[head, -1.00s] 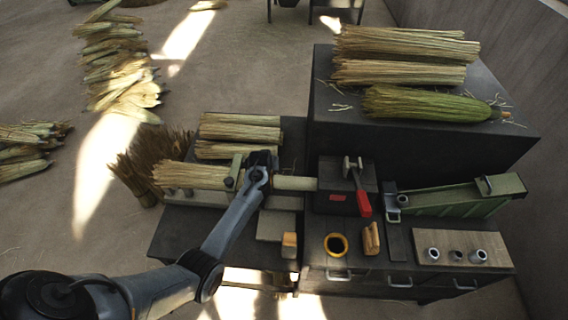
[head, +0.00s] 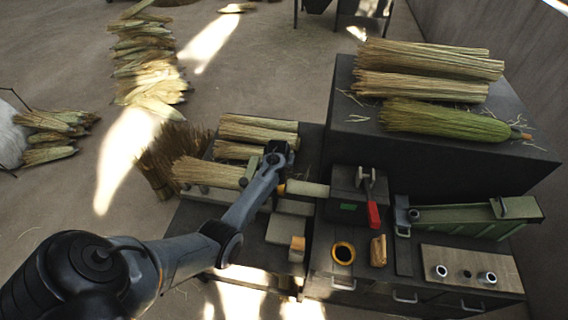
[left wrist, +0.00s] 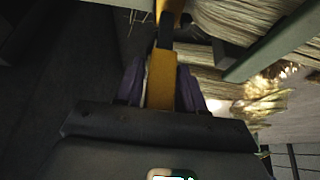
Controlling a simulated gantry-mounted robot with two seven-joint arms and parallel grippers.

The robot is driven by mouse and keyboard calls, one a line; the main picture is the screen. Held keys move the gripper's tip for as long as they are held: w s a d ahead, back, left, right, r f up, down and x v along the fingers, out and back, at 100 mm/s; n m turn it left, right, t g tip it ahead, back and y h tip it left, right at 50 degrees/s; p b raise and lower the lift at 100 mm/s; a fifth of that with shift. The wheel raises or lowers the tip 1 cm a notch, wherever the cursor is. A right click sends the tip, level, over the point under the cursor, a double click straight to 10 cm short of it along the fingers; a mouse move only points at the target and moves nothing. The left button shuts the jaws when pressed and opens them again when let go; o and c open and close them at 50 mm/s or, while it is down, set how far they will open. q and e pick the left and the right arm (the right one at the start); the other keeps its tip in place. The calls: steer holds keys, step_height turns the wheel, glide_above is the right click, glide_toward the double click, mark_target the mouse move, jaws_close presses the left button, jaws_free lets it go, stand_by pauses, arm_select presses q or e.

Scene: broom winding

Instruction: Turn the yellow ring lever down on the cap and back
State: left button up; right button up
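The yellow ring lever (left wrist: 161,82) shows in the left wrist view as a yellow-orange bar between the two dark purple finger pads. My left gripper (left wrist: 162,92) appears shut on it, with a pad against each side. In the head view my left gripper (head: 276,156) is at the near end of the straw bundle (head: 207,173), and a small yellow bit of the lever (head: 281,188) shows beside it. The cap is mostly hidden behind my wrist; a pale handle (head: 308,189) runs right from there to a dark box. My right gripper is not in view.
The dark box (head: 343,184) has a green light (head: 348,206) and a red-handled clamp (head: 373,213). A yellow-rimmed ring (head: 343,253) and a wooden block (head: 378,250) lie on the front bench. A green trough (head: 470,214) stands right. Straw bundles (head: 430,60) lie on the back table.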

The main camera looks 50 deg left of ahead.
arm_select(q)
steer(key=shift+o, duration=0.9)
steer(key=shift+w+r, duration=0.1)
steer(key=shift+r, duration=0.1)
steer(key=shift+r, duration=0.25)
steer(key=v, duration=1)
steer(key=shift+d, duration=0.15)
